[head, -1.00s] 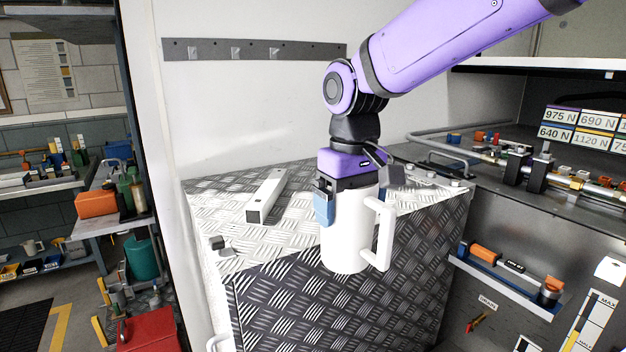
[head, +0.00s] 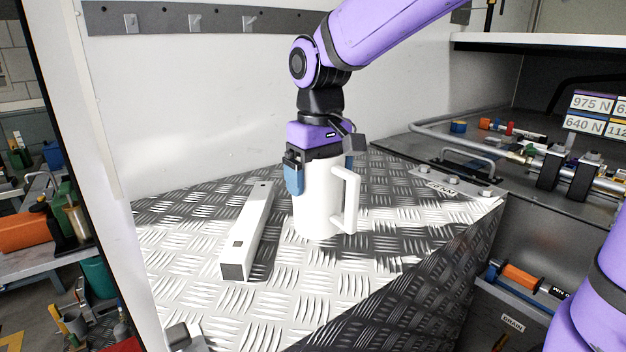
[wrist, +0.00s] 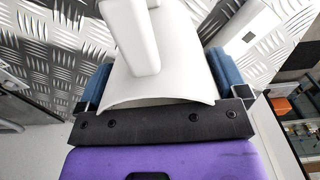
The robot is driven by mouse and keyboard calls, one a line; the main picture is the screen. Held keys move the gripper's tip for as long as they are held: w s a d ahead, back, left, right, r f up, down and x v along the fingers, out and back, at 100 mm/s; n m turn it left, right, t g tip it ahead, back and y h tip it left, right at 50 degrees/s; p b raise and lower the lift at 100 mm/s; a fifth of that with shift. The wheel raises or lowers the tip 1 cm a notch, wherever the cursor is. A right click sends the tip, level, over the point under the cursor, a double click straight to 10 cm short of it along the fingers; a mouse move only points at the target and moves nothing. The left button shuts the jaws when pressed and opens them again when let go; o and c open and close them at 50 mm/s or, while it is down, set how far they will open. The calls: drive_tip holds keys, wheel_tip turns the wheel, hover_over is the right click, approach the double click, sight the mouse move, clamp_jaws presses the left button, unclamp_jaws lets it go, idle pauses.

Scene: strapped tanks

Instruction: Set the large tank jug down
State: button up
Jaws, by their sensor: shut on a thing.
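The large tank jug (head: 318,203) is white with a handle on its right side. It is upright over the diamond-plate top (head: 290,300) in the head view; whether its base touches the plate I cannot tell for sure. My gripper (head: 322,178) comes down from above and is shut around the jug's upper body, with a blue finger on its left side. In the wrist view the jug (wrist: 165,75) sits between the two blue fingers, handle toward the camera. The jug's far side is hidden.
A white rectangular bar (head: 250,230) lies on the plate just left of the jug. A bracket (head: 455,186) with bolts is at the plate's back right. A hook rail (head: 170,20) is on the wall behind. The plate in front of the jug is clear.

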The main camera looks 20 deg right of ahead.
drive_tip(key=w+d+f, duration=0.1)
drive_tip(key=w+f, duration=0.1)
drive_tip(key=w, duration=0.4)
drive_tip(key=w+d+f, duration=0.2)
drive_tip(key=w, duration=0.4)
drive_tip(key=shift+w+d+f, duration=0.2)
drive_tip(key=shift+w+f, duration=0.05)
drive_tip(key=shift+f, duration=0.1)
drive_tip(key=shift+f, duration=0.1)
drive_tip(key=o, duration=0.7)
drive_tip(key=shift+f, duration=0.1)
drive_tip(key=shift+o, duration=0.2)
wheel_tip(320, 180, up, 12)
drive_tip(key=s+d+r+m+t, duration=0.1)
drive_tip(key=s+d, duration=0.2)
drive_tip(key=s, duration=0.5)
drive_tip(key=s+d+r+m+t, duration=0.1)
drive_tip(key=s+d+t, duration=0.15)
drive_tip(key=s, duration=0.65)
drive_tip(key=s+d+f+t, duration=0.1)
drive_tip(key=s+d+f, duration=0.1)
drive_tip(key=s, duration=0.4)
drive_tip(key=s+d+f+m+t, duration=0.1)
drive_tip(key=s+d+f, duration=0.1)
drive_tip(key=s+f, duration=0.2)
drive_tip(key=s, duration=0.2)
drive_tip(key=shift+s+m, duration=0.3)
drive_tip(key=shift+s, duration=0.1)
